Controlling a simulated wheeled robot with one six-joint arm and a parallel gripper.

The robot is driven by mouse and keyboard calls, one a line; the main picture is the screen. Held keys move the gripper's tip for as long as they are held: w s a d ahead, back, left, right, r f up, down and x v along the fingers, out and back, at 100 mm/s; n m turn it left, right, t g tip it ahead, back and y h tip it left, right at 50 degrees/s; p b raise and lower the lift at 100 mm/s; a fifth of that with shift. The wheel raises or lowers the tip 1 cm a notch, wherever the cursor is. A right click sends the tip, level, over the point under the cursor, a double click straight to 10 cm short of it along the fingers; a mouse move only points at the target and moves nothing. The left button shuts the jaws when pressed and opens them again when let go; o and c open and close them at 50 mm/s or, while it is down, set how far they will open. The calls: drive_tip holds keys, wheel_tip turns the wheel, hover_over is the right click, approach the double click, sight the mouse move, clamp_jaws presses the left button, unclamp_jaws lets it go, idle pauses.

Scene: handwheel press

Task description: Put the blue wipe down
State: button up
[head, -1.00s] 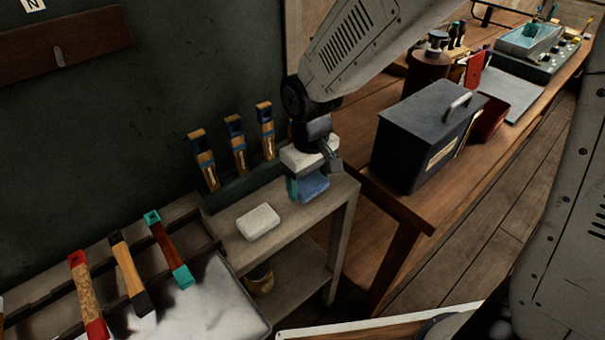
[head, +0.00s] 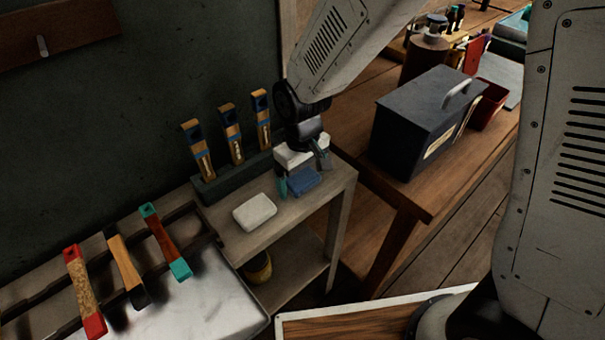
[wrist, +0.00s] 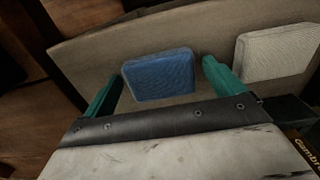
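The blue wipe (head: 304,183) lies on the small wooden side table (head: 333,200), near its right end. In the wrist view the blue wipe (wrist: 158,75) sits between the two teal fingers of my gripper (wrist: 157,80), with a gap on each side. My gripper (head: 298,187) is open just over the wipe in the head view. The far finger is partly hidden there. A white wipe (head: 255,212) lies apart on the same table, to the left; it also shows in the wrist view (wrist: 277,53).
A rack (head: 238,178) with several wooden-handled tools stands behind the wipes against the dark wall. A dark metal box (head: 425,125) stands on the larger table to the right. A tray (head: 205,300) with handled tools above it is at lower left. A yellow container sits on the lower shelf.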

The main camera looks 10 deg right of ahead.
sight(303, 178)
wheel_tip(303, 178, up, 12)
drive_tip(key=shift+r, duration=0.2)
idle(0.5)
drive_tip(key=s+d+r+m, duration=0.2)
drive_tip(key=s+d+r, duration=0.2)
drive_tip(key=d, duration=0.2)
drive_tip(key=s+d+r+m, duration=0.1)
drive_tip(key=s+d+r, duration=0.25)
drive_tip(key=d, duration=0.35)
drive_tip(key=s+d+r+m+t, duration=0.1)
drive_tip(key=s+d+m, duration=0.2)
drive_tip(key=s+d, duration=0.4)
drive_tip(key=shift+s+d+r+m, duration=0.4)
drive_tip(key=shift+s, duration=2.05)
drive_tip(key=shift+o, duration=0.5)
drive_tip(key=shift+a, duration=0.1)
